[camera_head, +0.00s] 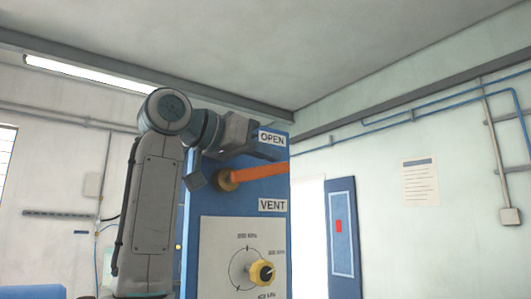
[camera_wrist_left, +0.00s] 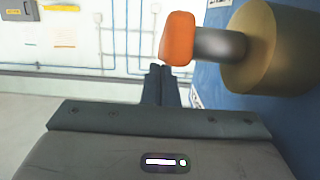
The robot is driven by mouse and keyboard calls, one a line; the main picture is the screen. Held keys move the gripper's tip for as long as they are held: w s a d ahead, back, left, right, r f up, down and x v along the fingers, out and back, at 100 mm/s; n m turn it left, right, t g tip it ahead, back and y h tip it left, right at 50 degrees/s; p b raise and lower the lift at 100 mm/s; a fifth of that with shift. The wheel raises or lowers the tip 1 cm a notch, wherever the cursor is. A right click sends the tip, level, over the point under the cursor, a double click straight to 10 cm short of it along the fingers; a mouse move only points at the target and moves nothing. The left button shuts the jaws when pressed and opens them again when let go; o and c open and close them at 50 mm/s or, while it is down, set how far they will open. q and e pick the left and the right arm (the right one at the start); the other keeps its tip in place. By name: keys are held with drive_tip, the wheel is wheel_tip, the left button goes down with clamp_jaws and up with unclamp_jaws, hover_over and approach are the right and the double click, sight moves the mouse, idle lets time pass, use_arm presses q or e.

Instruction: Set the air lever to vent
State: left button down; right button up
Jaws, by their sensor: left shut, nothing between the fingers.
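The air lever (camera_head: 262,172) has an orange handle on a brass hub (camera_head: 229,181) on the blue panel. It points right and slightly up, between the OPEN label (camera_head: 271,139) above and the VENT label (camera_head: 272,205) below. In the left wrist view, the orange handle (camera_wrist_left: 178,40), its grey shaft and the brass hub (camera_wrist_left: 262,55) are close by. My left gripper (camera_head: 268,153) is above the handle in the head view, near the OPEN label. Its fingers (camera_wrist_left: 160,72) are shut and empty. Whether they touch the handle, I cannot tell. My right gripper is out of view.
Below the lever, the blue panel (camera_head: 193,260) carries a white dial plate (camera_head: 215,235) with a yellow and black knob (camera_head: 261,273). A blue door (camera_head: 342,225), wall pipes and a paper notice (camera_head: 419,175) are farther back.

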use_arm(q)
drive_tip(key=shift+f, duration=0.15)
drive_tip(key=shift+w+f, duration=0.1)
drive_tip(key=shift+w, duration=0.05)
drive_tip(key=shift+w+d+f+g+y, duration=0.2)
drive_tip(key=shift+d+f+g+y, duration=0.1)
drive_tip(key=shift+g+y, duration=0.25)
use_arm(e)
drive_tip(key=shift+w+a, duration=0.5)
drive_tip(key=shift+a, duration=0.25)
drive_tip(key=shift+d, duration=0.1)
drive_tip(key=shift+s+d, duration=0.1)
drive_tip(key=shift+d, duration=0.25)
